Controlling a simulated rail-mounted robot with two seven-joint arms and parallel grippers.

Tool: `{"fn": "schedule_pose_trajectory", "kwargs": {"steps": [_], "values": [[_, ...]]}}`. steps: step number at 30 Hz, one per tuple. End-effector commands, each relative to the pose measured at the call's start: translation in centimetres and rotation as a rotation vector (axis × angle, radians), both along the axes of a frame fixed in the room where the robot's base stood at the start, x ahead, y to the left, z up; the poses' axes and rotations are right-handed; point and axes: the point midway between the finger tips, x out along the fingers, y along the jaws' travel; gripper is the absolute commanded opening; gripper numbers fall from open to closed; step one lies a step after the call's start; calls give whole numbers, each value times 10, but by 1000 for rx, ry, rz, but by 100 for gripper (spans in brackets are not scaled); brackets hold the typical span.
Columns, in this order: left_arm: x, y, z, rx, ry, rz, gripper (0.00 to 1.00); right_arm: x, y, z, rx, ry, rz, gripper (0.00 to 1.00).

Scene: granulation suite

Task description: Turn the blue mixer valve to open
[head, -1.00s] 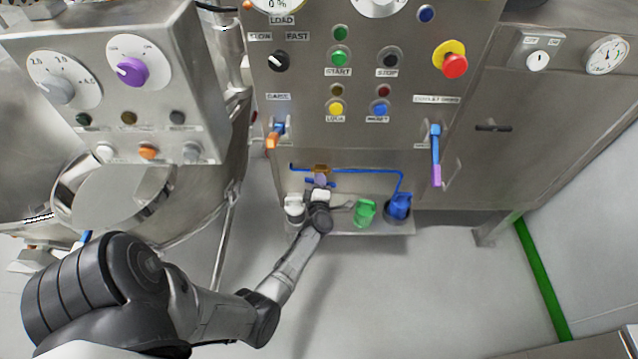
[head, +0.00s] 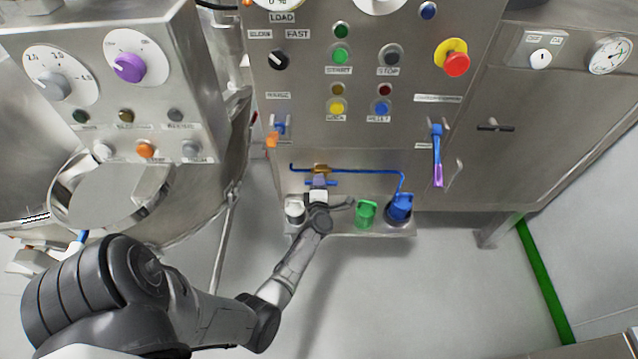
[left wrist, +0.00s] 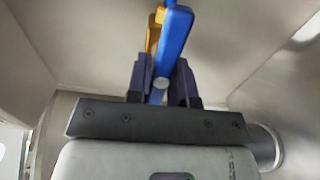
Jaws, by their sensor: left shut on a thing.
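The blue valve handle (head: 334,183) is a flat bar at the brass valve body (head: 321,168), low on the steel cabinet front. My left gripper (head: 320,181) is at this valve, its fingers shut on the handle. In the left wrist view, the blue handle (left wrist: 175,40) stands between the dark fingers of my left gripper (left wrist: 163,80). Part of the yellow-brass body (left wrist: 154,30) shows behind it. In the head view the handle lies about level, roughly along the blue pipe (head: 365,171). My right gripper is in neither view.
A low shelf (head: 340,230) below the valve holds a white container (head: 294,210), a green one (head: 366,213) and a blue one (head: 399,208). An orange-ended lever (head: 273,138) and a blue lever with a purple end (head: 437,150) stick out higher up.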

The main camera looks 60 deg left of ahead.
Motion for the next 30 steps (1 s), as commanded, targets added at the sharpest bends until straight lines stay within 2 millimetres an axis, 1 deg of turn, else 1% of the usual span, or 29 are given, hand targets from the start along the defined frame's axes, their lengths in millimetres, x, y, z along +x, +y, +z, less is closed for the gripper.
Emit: {"fn": "schedule_pose_trajectory", "kwargs": {"steps": [3, 4, 10, 17, 20, 23, 30], "values": [[0, 0, 0, -1, -1, 0, 0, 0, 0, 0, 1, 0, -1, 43], [0, 0, 0, -1, -1, 0, 23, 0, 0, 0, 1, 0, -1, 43], [0, 0, 0, 0, 0, 0, 42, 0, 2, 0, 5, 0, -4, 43], [0, 0, 0, 0, 0, 0, 43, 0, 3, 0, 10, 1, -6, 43], [-3, -5, 0, 0, 1, 0, 43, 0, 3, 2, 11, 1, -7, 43], [-9, -15, 1, 0, 1, 0, 43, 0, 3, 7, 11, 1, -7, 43], [-32, -54, 1, -3, 2, 0, 43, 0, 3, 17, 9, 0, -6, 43]]}}
